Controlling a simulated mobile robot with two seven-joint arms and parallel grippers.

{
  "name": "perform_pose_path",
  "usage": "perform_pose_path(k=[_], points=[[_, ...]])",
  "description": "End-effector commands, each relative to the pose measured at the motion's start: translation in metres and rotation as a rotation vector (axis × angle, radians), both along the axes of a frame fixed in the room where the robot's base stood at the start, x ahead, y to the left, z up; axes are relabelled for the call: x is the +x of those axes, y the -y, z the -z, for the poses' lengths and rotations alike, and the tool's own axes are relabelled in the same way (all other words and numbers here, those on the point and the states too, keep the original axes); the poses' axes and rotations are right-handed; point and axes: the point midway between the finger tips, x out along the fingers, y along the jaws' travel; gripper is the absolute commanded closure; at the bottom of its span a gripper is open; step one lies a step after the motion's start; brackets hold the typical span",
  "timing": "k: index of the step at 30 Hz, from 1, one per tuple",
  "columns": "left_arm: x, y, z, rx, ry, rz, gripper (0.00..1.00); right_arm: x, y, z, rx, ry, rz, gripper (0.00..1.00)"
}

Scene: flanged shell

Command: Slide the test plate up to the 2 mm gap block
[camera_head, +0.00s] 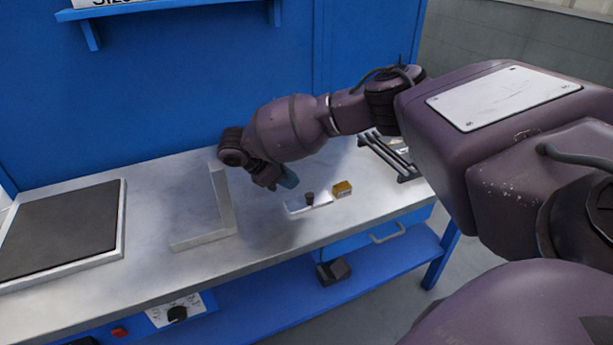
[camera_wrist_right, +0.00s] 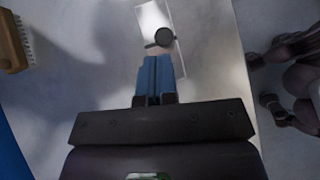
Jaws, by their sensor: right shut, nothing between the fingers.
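The test plate, a bright flat metal plate (camera_head: 296,209) with a black knob standing on it, lies on the bench top. In the right wrist view the plate (camera_wrist_right: 153,18) lies just beyond my fingertips. My left gripper is out of view.
An L-shaped metal fence (camera_head: 222,200) stands left of the plate on the bench (camera_head: 255,225). A dark-topped tray (camera_head: 121,215) lies farther left. Dark bars (camera_head: 392,158) lie at the back right. Bare bench lies between fence and plate.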

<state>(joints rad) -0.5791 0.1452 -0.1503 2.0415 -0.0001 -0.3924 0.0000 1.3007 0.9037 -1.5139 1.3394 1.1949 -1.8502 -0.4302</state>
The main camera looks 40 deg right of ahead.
Motion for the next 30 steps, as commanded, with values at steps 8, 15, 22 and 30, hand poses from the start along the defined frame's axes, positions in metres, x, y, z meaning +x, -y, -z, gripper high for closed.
perform_pose_path(k=[8, 15, 22, 30], points=[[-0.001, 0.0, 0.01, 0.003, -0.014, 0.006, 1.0, -0.003, 0.004, 0.047, -0.004, -0.009, 0.003, 1.0], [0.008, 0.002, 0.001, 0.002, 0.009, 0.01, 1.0, -0.006, 0.013, 0.046, -0.003, -0.006, 0.004, 1.0], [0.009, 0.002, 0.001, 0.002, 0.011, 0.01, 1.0, -0.007, 0.013, 0.046, -0.003, -0.006, 0.004, 1.0], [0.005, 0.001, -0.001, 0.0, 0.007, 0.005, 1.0, -0.009, 0.019, 0.043, -0.002, -0.004, 0.004, 1.0]])
